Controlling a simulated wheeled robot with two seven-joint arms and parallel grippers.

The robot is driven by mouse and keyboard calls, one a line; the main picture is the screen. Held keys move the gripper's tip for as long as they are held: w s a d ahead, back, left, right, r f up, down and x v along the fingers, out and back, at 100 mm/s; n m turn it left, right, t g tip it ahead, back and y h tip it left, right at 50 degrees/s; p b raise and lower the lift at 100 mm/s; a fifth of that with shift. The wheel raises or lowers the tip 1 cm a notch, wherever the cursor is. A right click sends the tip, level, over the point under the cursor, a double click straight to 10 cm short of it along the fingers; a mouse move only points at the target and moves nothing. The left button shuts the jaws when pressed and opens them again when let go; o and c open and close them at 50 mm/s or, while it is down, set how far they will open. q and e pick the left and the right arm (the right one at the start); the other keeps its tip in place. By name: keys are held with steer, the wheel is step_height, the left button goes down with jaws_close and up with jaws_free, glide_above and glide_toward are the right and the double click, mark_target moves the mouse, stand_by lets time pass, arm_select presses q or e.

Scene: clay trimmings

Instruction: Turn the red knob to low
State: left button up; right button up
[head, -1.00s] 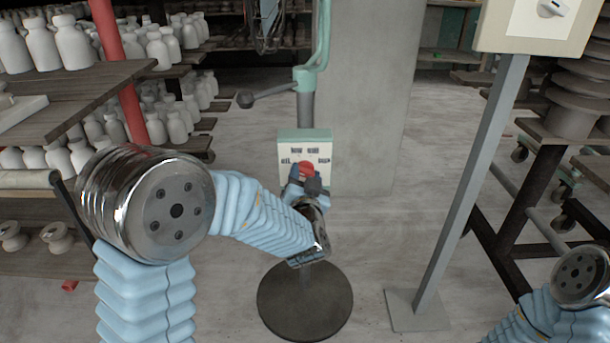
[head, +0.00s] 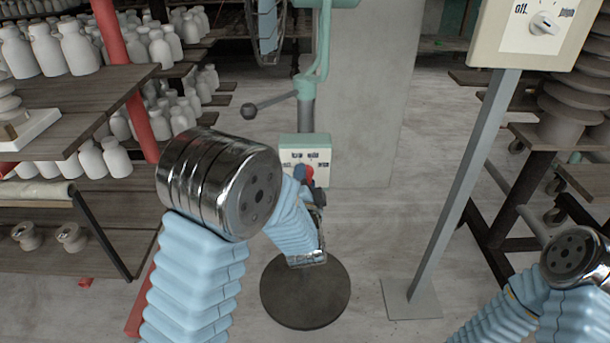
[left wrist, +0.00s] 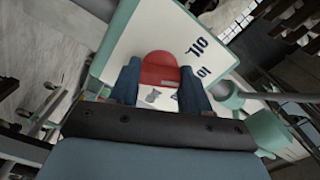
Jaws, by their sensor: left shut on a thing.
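The red knob (left wrist: 160,70) is on the white face of a small control box (head: 306,154) with a green top edge. My left gripper (head: 306,178) reaches the box from the front. In the left wrist view my left gripper (left wrist: 166,88) has a blue-grey finger on each side of the knob and is shut on it. The box face carries dark labels, partly hidden by the gripper; I cannot read which mark the knob points to. My right gripper is not in view; part of my right arm shows at the lower right.
The box stands on a post with a round dark base (head: 304,291). A second panel with a white knob (head: 544,23) is on a grey post at right. Shelves of white bottles (head: 80,48) fill the left. A dark ball-ended lever (head: 250,111) is behind the box. Floor between is clear.

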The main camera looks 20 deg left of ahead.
arm_select(q)
steer(key=shift+m, duration=0.4)
steer(key=o, duration=1.1)
steer(key=shift+c, duration=0.2)
